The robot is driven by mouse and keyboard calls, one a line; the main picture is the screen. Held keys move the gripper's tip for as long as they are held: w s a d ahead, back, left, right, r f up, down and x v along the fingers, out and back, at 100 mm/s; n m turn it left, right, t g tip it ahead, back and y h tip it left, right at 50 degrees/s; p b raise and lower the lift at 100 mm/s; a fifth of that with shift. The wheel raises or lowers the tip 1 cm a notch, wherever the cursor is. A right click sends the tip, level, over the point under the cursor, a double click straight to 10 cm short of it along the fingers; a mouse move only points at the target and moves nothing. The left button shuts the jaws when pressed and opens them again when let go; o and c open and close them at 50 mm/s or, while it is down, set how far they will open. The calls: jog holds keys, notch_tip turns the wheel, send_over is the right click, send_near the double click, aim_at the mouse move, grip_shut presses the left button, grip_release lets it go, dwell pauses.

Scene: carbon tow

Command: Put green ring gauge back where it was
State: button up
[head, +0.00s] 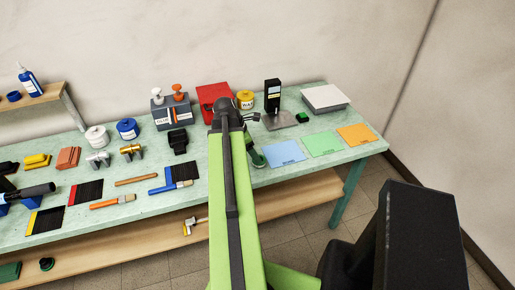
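My arm reaches up over the table, and its dark end with my gripper (251,117) is near the table's back middle. The fingers are small and partly hidden, so I cannot tell whether they are open or shut. A dark green round piece (258,159) shows just right of my arm, left of the blue sheet; it may be the green ring gauge, and my arm hides part of it. A small green block (303,117) lies by the black upright instrument (272,95) on its grey base.
Blue (283,153), green (322,144) and orange (356,135) sheets lie on the table's (225,192) right. A grey-white plate (325,98), a red case (211,98) and a yellow roll (245,99) stand at the back. Tools and brushes crowd the left.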

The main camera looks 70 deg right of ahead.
jog(key=p+v, duration=0.4)
jog(key=v, duration=0.2)
jog(key=shift+r, duration=0.3)
jog(key=w+a+f+m+t, duration=0.1)
jog(key=w+a+m+t, duration=0.15)
jog(key=w+a, duration=1.75)
jog(key=w+a+m+y, duration=0.1)
jog(key=w+a, duration=0.4)
jog(key=a, duration=1.1)
jog(key=w+a+m+t+y, duration=0.1)
jog(key=w+a+m, duration=0.3)
jog(key=a, duration=1.3)
jog(key=shift+w+a+f+y, duration=0.3)
jog(key=shift+w+f+y, duration=0.2)
jog(key=shift+w, duration=0.55)
